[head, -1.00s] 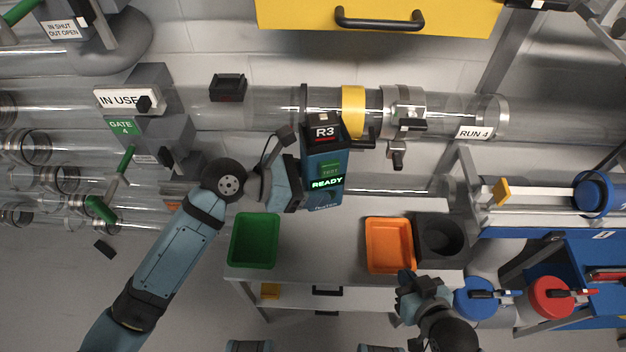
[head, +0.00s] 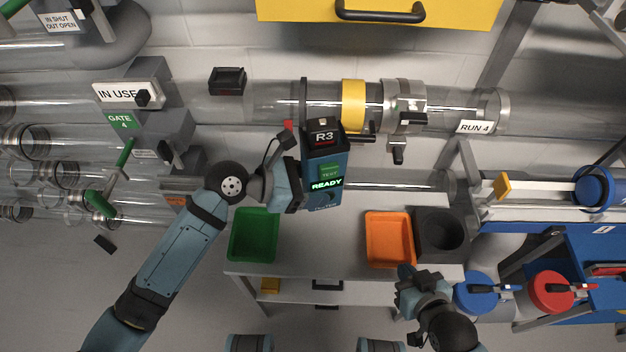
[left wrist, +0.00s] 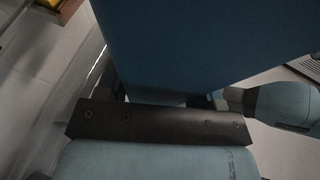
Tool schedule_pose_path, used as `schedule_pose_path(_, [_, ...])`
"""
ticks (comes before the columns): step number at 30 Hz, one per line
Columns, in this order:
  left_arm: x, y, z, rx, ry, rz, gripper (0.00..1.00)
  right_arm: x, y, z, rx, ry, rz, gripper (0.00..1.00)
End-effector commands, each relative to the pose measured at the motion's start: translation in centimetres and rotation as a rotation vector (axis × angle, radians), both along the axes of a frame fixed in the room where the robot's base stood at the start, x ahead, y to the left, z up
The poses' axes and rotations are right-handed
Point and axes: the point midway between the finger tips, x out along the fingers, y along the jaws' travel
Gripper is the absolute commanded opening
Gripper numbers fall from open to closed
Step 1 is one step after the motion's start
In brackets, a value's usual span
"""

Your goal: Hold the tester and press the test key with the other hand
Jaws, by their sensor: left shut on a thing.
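The tester (head: 322,198) is a blue handheld box with a black top marked R3, a green TEST key (head: 330,172) and a lit green READY display (head: 327,184). It is held upright, its face toward the head camera, in front of the clear tube. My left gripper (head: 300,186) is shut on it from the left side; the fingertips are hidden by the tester. In the left wrist view the tester's blue body (left wrist: 200,40) fills the upper part. My right gripper (head: 407,276) is low at the right, near the orange tray, apart from the tester; its jaw opening is unclear.
A green tray (head: 254,259), an orange tray (head: 390,262) and a dark round holder (head: 440,258) are on the grey bench (head: 330,272). The clear tube with a yellow band (head: 353,104) runs behind the tester. Blue and red canisters (head: 549,293) stand at the right.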

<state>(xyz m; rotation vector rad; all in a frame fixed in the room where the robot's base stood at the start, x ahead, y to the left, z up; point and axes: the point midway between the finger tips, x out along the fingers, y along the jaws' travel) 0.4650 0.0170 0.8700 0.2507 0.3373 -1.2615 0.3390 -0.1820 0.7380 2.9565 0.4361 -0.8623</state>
Motion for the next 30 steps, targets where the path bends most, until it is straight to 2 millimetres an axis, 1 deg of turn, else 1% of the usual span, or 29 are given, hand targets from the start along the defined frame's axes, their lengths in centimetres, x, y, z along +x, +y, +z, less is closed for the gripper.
schedule_pose_path(30, [0.0,0.0,-2.4,-0.001,0.001,0.000,0.22,0.0,0.0,-0.4,0.000,0.000,0.000,0.00])
